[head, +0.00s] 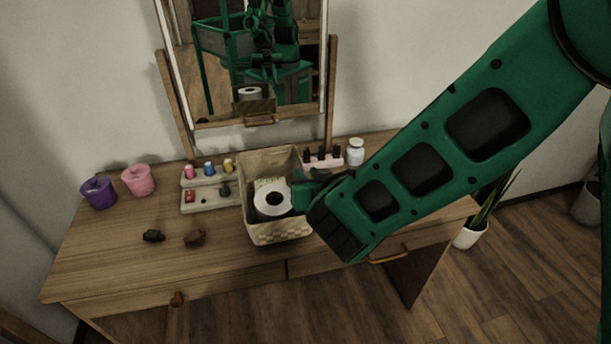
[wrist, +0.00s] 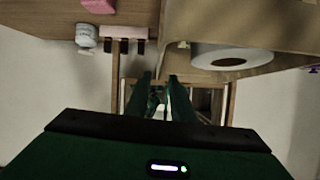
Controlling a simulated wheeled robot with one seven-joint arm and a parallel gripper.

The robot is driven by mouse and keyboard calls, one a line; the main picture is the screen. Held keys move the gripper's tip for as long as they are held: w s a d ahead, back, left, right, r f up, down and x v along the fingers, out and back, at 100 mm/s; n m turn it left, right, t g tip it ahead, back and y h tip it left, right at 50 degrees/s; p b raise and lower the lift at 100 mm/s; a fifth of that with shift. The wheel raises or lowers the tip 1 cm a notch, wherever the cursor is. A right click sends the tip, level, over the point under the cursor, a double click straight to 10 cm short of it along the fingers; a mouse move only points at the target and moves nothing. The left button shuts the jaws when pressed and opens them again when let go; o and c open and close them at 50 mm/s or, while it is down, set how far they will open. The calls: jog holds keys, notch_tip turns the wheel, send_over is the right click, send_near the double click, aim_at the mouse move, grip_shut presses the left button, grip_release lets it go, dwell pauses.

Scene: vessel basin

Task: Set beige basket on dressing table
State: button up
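The beige basket (head: 277,231) is over the middle of the dressing table (head: 110,250), in front of the mirror. It looks upright; I cannot tell whether its base touches the tabletop. A white paper roll (head: 273,199) and a small light box are inside it. My gripper (head: 305,194) is at the basket's right wall, with a green finger over the inner side. In the wrist view, my two green fingers (wrist: 160,78) are apart at the tips, close to the basket's side. The roll also shows there (wrist: 230,58). Whether the fingers press the wall is unclear.
Purple (head: 98,192) and pink (head: 138,180) pots stand at the left. A small bottle stand (head: 207,197) is left of the basket. Dark small items (head: 153,236) lie at front left. A pink rack (head: 323,160) and a white jar (head: 355,151) are behind right.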

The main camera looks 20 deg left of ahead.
jog(key=v, duration=1)
jog(key=shift+d, duration=0.1)
